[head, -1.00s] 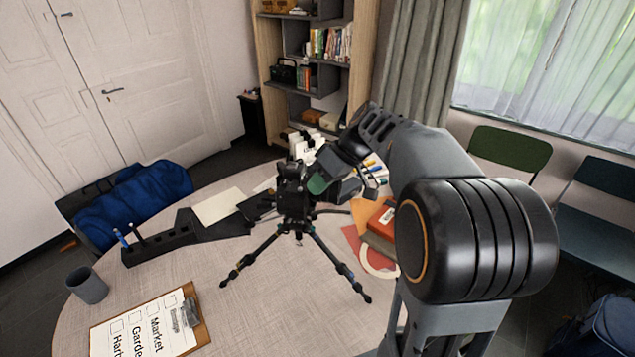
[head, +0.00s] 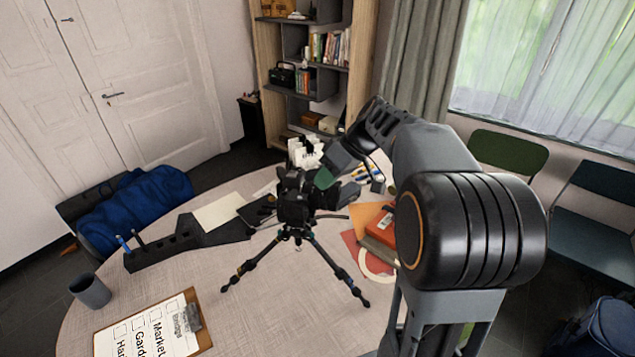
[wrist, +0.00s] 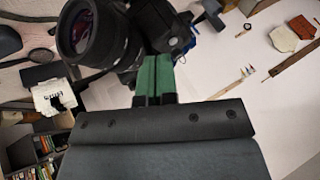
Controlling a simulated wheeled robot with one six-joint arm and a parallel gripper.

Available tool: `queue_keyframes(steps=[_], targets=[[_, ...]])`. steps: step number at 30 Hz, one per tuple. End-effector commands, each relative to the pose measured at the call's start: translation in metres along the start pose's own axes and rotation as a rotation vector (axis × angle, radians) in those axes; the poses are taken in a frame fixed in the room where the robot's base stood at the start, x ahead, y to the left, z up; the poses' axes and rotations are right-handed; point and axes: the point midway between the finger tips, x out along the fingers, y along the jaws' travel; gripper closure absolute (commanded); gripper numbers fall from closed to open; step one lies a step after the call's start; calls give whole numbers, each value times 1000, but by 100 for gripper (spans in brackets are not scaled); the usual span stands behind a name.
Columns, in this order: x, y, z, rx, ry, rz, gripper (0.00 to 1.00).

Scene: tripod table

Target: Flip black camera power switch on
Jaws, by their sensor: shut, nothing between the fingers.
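The black camera (head: 293,197) stands on a black tripod (head: 297,236) on the round table (head: 210,293). In the wrist view the camera (wrist: 125,35) shows its large round lens at upper left. My gripper (head: 322,178) is beside the camera's upper right side in the head view. In the wrist view its green fingertips (wrist: 155,60) are together and empty, and they overlap the camera body's edge. I cannot tell whether they touch it. The power switch cannot be made out in either view.
A dark organizer with pens (head: 165,251), a grey mug (head: 90,290) and a clipboard (head: 155,328) are on the table's left. A red box (head: 375,220) and a tape ring (head: 374,266) lie right of the tripod.

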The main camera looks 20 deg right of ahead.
Motion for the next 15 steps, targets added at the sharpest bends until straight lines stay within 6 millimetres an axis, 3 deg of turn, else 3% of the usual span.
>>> queue_keyframes(steps=[1,6,15], targets=[[-14,-2,-3,1,1,2,100],[-37,-4,-4,-5,-3,-2,100],[-56,-5,-4,-12,-7,-6,100]])
